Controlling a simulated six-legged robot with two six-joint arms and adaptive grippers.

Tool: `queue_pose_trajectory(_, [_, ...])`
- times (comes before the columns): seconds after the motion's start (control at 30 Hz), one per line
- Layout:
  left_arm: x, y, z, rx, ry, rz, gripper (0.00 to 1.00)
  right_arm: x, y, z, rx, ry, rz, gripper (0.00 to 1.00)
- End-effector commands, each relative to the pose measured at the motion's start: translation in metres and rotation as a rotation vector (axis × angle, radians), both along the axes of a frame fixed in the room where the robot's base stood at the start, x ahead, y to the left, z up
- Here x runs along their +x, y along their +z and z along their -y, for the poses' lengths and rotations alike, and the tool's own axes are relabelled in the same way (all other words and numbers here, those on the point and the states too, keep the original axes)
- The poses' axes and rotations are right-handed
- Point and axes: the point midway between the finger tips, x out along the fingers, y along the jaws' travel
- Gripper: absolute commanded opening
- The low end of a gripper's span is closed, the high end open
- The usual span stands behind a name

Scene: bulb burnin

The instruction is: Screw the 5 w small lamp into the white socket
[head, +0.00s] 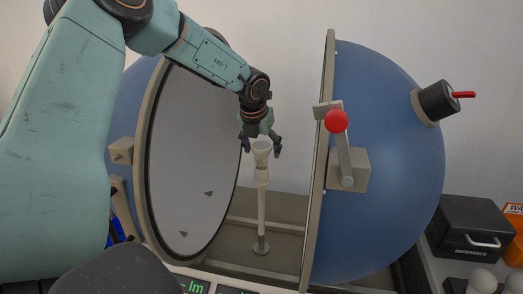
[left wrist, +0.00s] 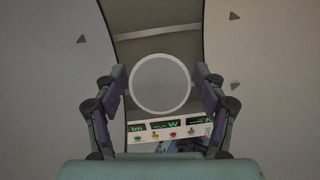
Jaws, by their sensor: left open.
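A pale, flared piece with a flat round top, which looks like the small lamp (head: 262,146), stands upright at the top of the white socket (head: 262,175) on its slim post. In the left wrist view the lamp (left wrist: 160,83) is a grey disc with a light rim, centred between the fingers. My left gripper (head: 262,141) points down over it, open, with a finger on each side; gaps show between the fingers and the disc. The disc hides the socket in the wrist view. How deep the lamp sits, I cannot tell. My right gripper is out of view.
The open blue sphere's halves stand either side: left half (head: 190,160), right half (head: 395,160) with a red-knobbed latch (head: 338,122). A readout panel (left wrist: 166,130) is in front. A black case (head: 475,222), an orange box (head: 514,222) and white bulbs (head: 483,282) lie right.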

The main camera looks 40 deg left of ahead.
Motion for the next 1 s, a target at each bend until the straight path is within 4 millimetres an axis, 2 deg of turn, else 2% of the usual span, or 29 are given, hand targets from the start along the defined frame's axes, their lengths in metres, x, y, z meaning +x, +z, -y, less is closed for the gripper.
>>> queue_pose_trajectory(0.2, [0.0, -0.002, 0.0, 0.003, 0.185, 0.0, 0.71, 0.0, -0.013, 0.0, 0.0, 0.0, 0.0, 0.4])
queue_pose_trajectory(0.5, [0.001, -0.001, 0.0, 0.005, 0.499, 0.0, 0.71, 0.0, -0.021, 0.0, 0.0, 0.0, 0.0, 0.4])
queue_pose_trajectory(0.9, [0.0, 0.001, -0.001, 0.003, 1.003, 0.0, 0.71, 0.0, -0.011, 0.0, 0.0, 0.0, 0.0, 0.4])
queue_pose_trajectory(1.0, [0.0, 0.001, -0.001, 0.002, 1.074, 0.001, 0.71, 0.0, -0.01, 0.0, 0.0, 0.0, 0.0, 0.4])
